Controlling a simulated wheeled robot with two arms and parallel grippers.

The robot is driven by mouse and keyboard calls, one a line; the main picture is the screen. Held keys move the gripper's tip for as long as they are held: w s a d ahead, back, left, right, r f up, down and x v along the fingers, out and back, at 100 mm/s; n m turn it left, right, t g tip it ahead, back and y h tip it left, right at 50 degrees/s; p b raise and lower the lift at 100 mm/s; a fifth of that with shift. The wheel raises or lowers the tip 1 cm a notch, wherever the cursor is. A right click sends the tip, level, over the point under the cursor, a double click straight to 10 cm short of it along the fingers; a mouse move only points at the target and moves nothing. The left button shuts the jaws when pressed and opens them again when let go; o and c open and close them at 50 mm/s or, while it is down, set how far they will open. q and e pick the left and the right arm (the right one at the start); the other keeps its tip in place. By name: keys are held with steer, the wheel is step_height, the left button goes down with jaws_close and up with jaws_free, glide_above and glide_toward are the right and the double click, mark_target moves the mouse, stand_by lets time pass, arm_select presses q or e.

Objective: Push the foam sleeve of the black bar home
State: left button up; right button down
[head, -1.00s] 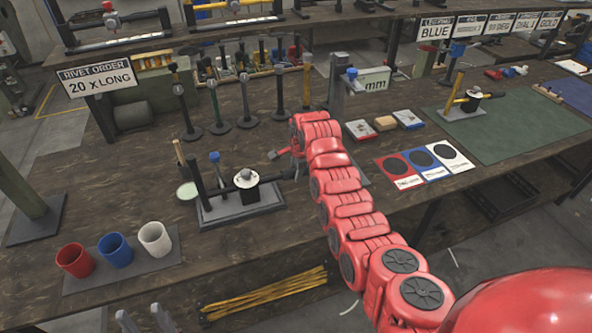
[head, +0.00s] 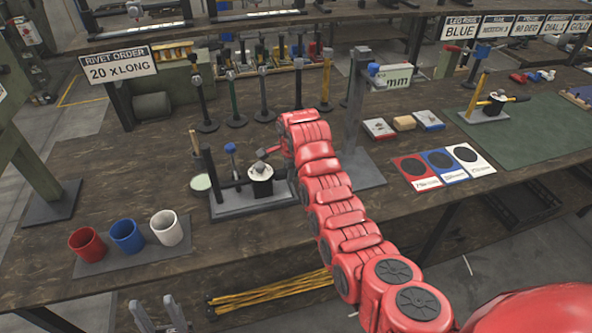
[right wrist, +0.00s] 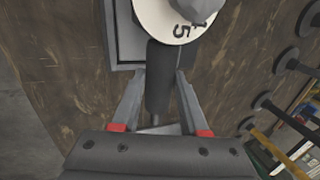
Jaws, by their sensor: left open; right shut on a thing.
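The press with a round white dial (head: 261,172) stands on a grey base plate (head: 235,208) on the bench. In the right wrist view the dial (right wrist: 172,28) is at the top. The dark sleeve (right wrist: 160,82) of the black bar sticks out from under it, between the two fingers. My right gripper (right wrist: 159,88) is shut on this sleeve, close to the dial; in the head view its fingers are largely hidden behind my red arm. The seat of the sleeve is hidden under the dial. My left gripper (head: 158,314) is open and empty at the bottom left, in front of the bench.
Red (head: 87,244), blue (head: 126,236) and white (head: 168,228) cups stand left of the press. A grey post (head: 357,105) stands close behind my right arm. Several upright tools stand behind. Coloured cards (head: 415,172) lie to the right. Bare bench lies between cups and press.

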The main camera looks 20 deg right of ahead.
steer(key=shift+a, duration=0.1)
steer(key=shift+c, duration=2)
jaws_free()
steer(key=shift+r, duration=0.1)
steer(key=p+v, duration=0.5)
steer(key=v, duration=1.2)
